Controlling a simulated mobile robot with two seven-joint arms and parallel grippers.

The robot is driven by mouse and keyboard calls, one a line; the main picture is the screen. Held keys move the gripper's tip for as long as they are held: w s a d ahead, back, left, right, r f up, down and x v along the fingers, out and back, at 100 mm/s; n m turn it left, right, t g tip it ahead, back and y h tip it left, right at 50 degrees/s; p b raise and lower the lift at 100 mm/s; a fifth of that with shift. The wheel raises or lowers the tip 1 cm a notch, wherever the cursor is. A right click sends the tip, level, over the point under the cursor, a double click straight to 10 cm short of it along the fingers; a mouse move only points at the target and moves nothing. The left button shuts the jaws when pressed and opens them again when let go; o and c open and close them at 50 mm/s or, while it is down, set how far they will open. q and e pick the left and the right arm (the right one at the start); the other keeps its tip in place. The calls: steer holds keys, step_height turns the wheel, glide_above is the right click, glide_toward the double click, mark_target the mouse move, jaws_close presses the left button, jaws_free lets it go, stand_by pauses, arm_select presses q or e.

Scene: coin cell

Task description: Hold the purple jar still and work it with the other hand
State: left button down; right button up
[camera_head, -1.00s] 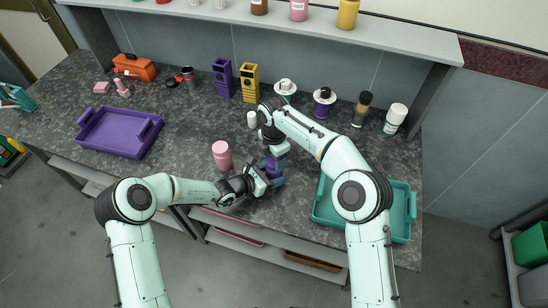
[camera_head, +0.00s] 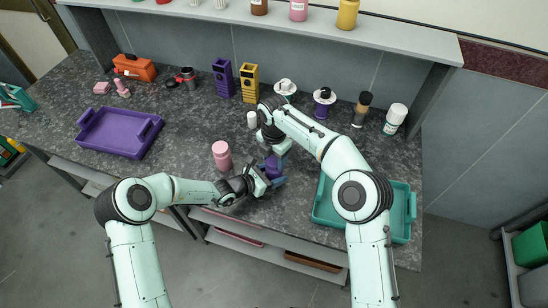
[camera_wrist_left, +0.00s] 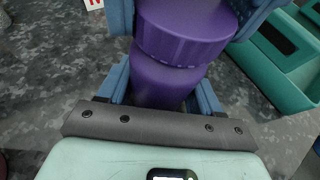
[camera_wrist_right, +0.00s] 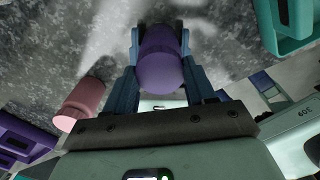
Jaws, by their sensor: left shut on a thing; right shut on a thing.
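The purple jar (camera_head: 272,169) stands upright near the front edge of the dark counter, between my two grippers. My left gripper (camera_head: 268,181) comes in from the left, shut on the jar's lower body (camera_wrist_left: 165,82), with one blue finger on each side. My right gripper (camera_head: 275,157) reaches down from above. In the left wrist view its blue fingers lie on either side of the wide purple lid (camera_wrist_left: 185,32). The right wrist view shows the lid (camera_wrist_right: 160,62) between those fingers. The lid sits on the jar, and the lower body is partly hidden.
A pink jar (camera_head: 222,154) stands just left of the purple jar. A teal tray (camera_head: 322,212) lies to the right, partly under my right arm. A purple tray (camera_head: 118,150) is at the left. Bottles and spools line the back.

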mark_target(274, 160)
steer(key=shift+r, duration=0.95)
steer(key=shift+r, duration=2)
arm_select(q)
steer(key=shift+c, duration=0.6)
jaws_free()
